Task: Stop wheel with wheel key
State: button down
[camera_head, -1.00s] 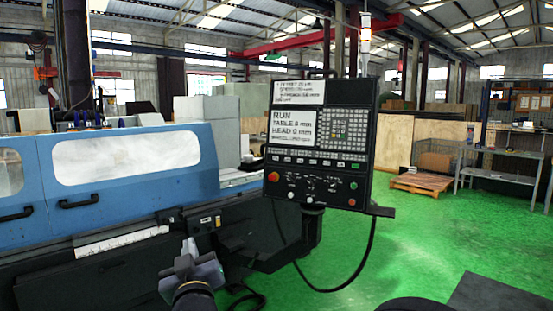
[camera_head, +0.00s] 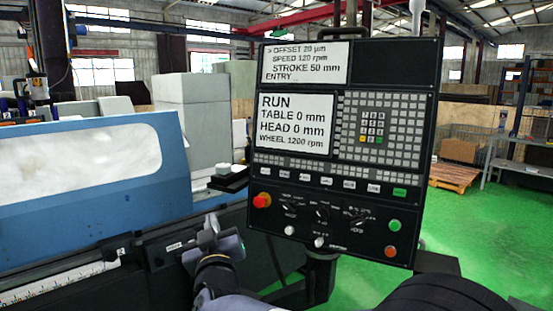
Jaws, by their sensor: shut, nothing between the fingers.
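The black control panel (camera_head: 347,242) faces me in the middle of the view. The labels are too small to read, so I cannot tell which is the wheel key. My gripper (camera_head: 211,224) is shut and empty, left of the panel's lower left corner.
A red knob (camera_head: 262,200), black rotary switches (camera_head: 322,213), a green button (camera_head: 394,225) and an orange button (camera_head: 390,251) sit low on the panel. The blue machine cover (camera_head: 90,225) with a window stands left. Green floor lies open at right, with a pallet (camera_head: 455,177) behind.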

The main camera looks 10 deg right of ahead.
aim_at(264, 171)
jog(key=i+l, duration=0.2)
jog(key=i, duration=0.25)
jog(key=i+l, duration=0.15)
jog(key=i, duration=0.3)
